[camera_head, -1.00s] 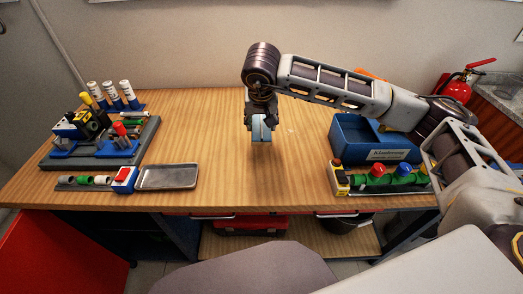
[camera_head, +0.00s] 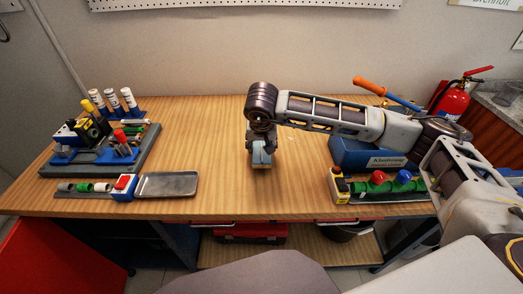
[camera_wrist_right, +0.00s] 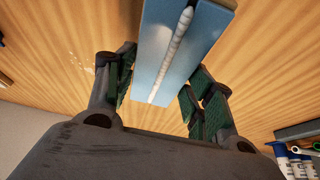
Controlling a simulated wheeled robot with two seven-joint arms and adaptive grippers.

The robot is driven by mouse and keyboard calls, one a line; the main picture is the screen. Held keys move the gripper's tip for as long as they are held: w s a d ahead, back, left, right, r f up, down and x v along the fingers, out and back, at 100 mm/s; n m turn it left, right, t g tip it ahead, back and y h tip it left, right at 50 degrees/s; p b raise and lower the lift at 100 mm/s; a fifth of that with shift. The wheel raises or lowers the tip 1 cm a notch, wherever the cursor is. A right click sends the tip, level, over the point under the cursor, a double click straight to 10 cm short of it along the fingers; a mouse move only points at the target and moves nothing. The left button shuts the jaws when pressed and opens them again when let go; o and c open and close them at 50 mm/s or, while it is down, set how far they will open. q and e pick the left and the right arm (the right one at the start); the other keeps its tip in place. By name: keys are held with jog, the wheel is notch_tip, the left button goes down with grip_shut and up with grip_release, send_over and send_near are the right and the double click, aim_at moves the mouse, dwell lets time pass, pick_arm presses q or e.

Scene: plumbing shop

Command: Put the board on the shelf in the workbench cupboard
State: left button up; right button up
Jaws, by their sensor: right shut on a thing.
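My right gripper (camera_head: 261,148) is over the middle of the workbench top, pointing down. It is shut on a small light-blue board (camera_head: 261,160) with a white bead along it. The board also shows in the right wrist view (camera_wrist_right: 172,62), between the green-padded fingers. I cannot tell whether it touches the bench. The cupboard (camera_head: 150,232) is the dark space under the left of the bench. A red panel (camera_head: 50,250), seemingly its door, stands at the far left. The inside and its shelf are mostly hidden. My left gripper is not in view.
A dark rack of tools (camera_head: 100,150), a strip of fittings (camera_head: 95,190) and a grey metal tray (camera_head: 168,185) fill the left. A blue bin (camera_head: 350,157) and a valve assembly (camera_head: 375,188) stand right. A red toolbox (camera_head: 250,231) sits underneath. The front middle is clear.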

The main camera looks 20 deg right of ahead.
aim_at(261, 149)
jog(key=shift+f, duration=1.45)
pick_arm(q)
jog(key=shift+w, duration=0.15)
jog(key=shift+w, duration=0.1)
pick_arm(e)
jog(key=shift+f, duration=0.1)
jog(key=o, duration=1.3)
jog(key=shift+c, duration=0.2)
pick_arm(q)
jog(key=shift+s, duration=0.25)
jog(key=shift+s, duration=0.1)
